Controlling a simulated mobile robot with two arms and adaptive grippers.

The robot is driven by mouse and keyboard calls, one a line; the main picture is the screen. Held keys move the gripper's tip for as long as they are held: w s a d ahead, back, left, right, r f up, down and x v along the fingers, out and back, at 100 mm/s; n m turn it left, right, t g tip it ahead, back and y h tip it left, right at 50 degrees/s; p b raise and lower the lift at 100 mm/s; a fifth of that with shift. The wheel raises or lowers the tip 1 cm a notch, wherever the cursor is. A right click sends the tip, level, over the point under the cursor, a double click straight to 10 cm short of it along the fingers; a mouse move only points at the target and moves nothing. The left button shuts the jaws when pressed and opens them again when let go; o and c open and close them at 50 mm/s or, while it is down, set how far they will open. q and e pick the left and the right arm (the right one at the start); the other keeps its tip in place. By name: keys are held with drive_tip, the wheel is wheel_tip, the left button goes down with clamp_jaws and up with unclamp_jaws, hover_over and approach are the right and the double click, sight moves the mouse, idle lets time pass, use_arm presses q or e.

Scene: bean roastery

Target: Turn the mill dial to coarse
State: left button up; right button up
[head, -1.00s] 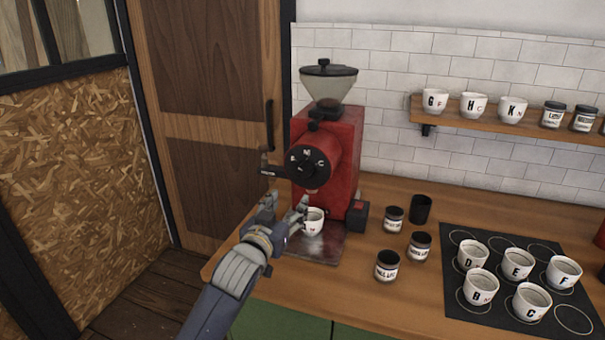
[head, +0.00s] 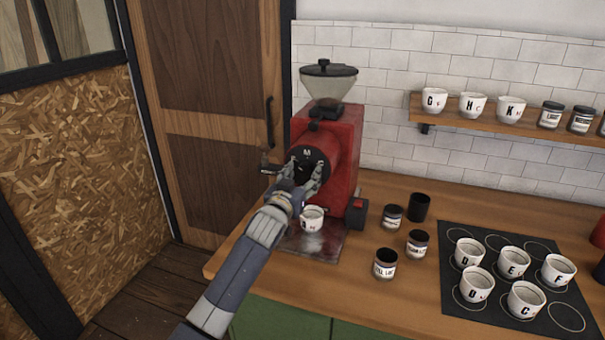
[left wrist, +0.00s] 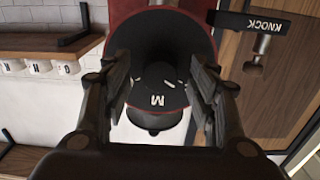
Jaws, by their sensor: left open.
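The red mill (head: 340,155) stands on the counter with a clear hopper (head: 328,85) on top. Its black dial (head: 308,156) faces me; an M shows at its top edge, and my gripper hides much of the rest. In the left wrist view the dial (left wrist: 157,92) sits between the two fingers, with the M and short white marks visible. My left gripper (head: 303,180) is open around the dial's front; I cannot tell whether the fingers touch it. A white cup (head: 312,218) stands under the mill. My right gripper is out of view.
Jars (head: 385,264) and a black cup (head: 419,207) stand right of the mill. Several lettered cups stand on a black mat (head: 462,303). A wall shelf (head: 460,113) holds more cups and jars.

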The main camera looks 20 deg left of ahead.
use_arm(q)
drive_tip(key=shift+w, duration=0.2)
drive_tip(key=c, duration=1.1)
drive_tip(key=shift+o, duration=0.2)
